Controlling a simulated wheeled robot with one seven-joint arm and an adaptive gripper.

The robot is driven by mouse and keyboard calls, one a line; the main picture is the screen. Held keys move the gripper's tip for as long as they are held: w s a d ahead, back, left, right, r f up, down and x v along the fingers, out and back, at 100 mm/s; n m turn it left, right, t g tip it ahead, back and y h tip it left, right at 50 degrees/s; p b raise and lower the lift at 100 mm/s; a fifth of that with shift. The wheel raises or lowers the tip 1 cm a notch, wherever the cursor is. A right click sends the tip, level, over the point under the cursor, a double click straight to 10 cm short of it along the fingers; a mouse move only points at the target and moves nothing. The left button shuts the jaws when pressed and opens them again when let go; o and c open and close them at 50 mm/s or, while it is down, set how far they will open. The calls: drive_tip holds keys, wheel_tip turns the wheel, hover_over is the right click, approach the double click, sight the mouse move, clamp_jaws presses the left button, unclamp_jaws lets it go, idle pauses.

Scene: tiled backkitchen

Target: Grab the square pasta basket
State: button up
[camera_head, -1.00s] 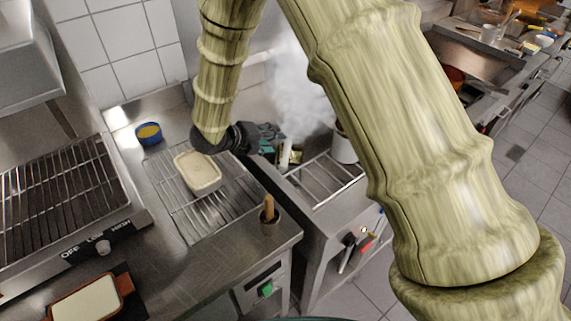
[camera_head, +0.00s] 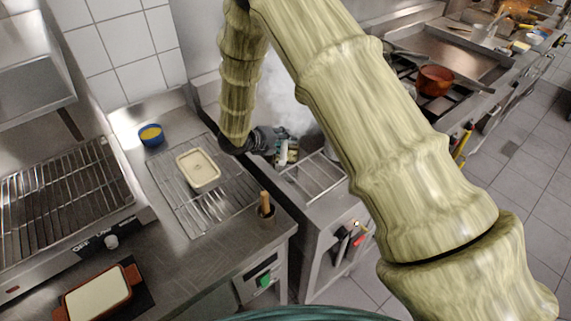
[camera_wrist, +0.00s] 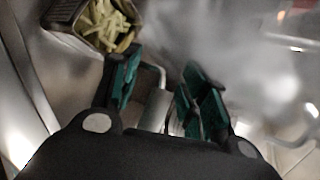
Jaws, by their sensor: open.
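In the wrist view the square pasta basket (camera_wrist: 64,14) is at the top left, cut by the frame edge, with pale pasta in it. A wire bracket and a grey handle (camera_wrist: 156,108) lie between the fingers of my gripper (camera_wrist: 163,78). The fingers are apart, on either side of the handle, and I cannot tell whether they touch it. In the head view my gripper (camera_head: 277,143) is over the steaming cooker, left of my large arm link. The basket there is mostly hidden by the gripper and steam.
White steam (camera_head: 290,105) blurs the area. A wire rack (camera_head: 172,185) on the left counter holds a cream container (camera_head: 198,171). Nearby are a blue bowl (camera_head: 151,135) and a wooden-handled tool in a holder (camera_head: 266,208).

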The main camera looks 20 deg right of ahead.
drive_tip(key=shift+s+r, duration=0.2)
drive_tip(key=shift+r, duration=0.05)
drive_tip(key=c, duration=0.6)
clamp_jaws()
